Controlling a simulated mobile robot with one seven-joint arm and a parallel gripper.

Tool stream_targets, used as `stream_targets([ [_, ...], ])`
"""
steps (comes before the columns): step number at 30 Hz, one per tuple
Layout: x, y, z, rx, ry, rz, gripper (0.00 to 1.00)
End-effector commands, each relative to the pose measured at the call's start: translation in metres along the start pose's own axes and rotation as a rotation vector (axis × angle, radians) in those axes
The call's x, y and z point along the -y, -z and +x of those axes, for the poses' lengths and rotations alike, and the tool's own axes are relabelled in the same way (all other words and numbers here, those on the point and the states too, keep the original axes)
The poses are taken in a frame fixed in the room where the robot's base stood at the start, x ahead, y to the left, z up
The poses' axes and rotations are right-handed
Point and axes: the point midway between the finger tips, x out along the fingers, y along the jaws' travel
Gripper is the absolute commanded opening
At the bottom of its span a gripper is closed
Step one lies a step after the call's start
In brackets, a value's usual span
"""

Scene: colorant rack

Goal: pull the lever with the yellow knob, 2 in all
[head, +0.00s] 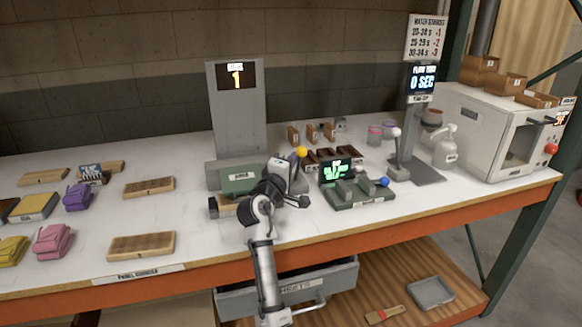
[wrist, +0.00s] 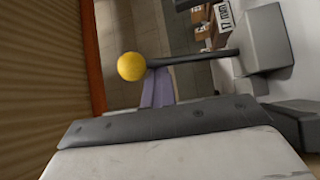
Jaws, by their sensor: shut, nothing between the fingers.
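In the head view the yellow knob (head: 301,152) stands at the right side of the grey machine with a tall panel (head: 237,120), whose display shows a 1. In the wrist view the yellow knob (wrist: 131,66) sits at the end of a dark lever rod (wrist: 195,58) that runs to a grey block (wrist: 265,40). My gripper (head: 281,184) is beside the machine, close below the knob in the head view; its fingertips are hard to make out there. It is shut and empty.
A small device with a green display and blue knob (head: 384,182) stands right of my gripper. Farther right are a dispenser stand (head: 415,165) and a white oven-like box (head: 490,140). Brown blocks (head: 149,187) and purple bags (head: 77,197) lie left. The orange table edge (head: 400,232) runs in front.

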Motion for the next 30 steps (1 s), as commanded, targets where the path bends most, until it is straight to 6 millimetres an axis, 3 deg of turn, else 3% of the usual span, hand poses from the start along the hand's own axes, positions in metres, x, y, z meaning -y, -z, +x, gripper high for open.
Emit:
stream_targets([
  [4, 0.0045, -0.009, -0.0004, 0.014, 0.006, 0.0, 0.0],
  [30, 0.0073, -0.0124, -0.007, 0.018, 0.012, -0.004, 0.0],
])
